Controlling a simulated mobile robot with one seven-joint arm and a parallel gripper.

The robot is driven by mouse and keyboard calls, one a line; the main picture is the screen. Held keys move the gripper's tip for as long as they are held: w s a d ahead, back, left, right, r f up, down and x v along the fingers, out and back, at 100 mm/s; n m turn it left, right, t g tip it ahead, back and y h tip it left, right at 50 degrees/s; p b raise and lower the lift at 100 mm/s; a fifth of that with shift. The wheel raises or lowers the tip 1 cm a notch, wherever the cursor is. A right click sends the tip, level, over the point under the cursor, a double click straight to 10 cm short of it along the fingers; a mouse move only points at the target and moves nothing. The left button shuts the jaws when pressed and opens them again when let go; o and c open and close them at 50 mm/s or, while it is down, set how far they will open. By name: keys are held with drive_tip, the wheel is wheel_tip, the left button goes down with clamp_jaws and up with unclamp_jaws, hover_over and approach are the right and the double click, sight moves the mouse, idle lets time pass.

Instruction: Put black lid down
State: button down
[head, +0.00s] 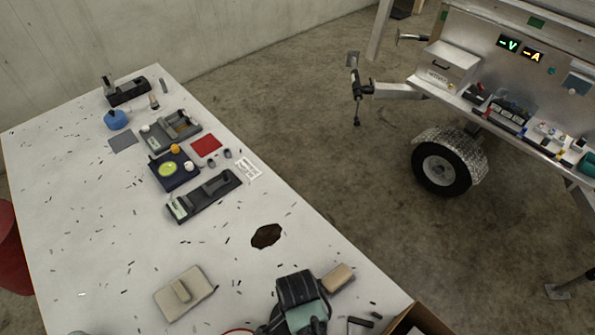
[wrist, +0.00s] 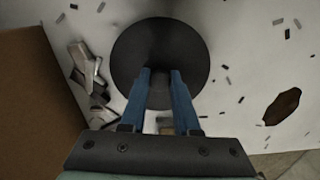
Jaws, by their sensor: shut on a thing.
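In the wrist view the black lid (wrist: 131,52) is a round dark disc in front of my gripper (wrist: 160,76). The two blue fingers are closed in on the middle of the lid, where its grip is mostly hidden between them. The lid covers part of the white tabletop (wrist: 232,30). I cannot tell whether it touches the table or hangs above it. In the head view my wrist shows at the bottom edge, and the lid cannot be made out there.
A brown cardboard box (wrist: 38,105) is left of the lid, with grey metal pieces (wrist: 88,72) beside it. A dark brown patch (head: 266,236) marks the table. A beige block (head: 185,293) and several tools lie around; small dark bits are scattered. The table's left part is fairly clear.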

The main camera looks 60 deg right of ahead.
drive_tip(key=shift+f, duration=0.35)
drive_tip(key=shift+f, duration=0.15)
drive_tip(key=c, duration=0.6)
unclamp_jaws()
drive_tip(key=shift+c, duration=0.2)
wheel_tip(320, 180, up, 12)
drive_tip(key=shift+r, duration=0.2)
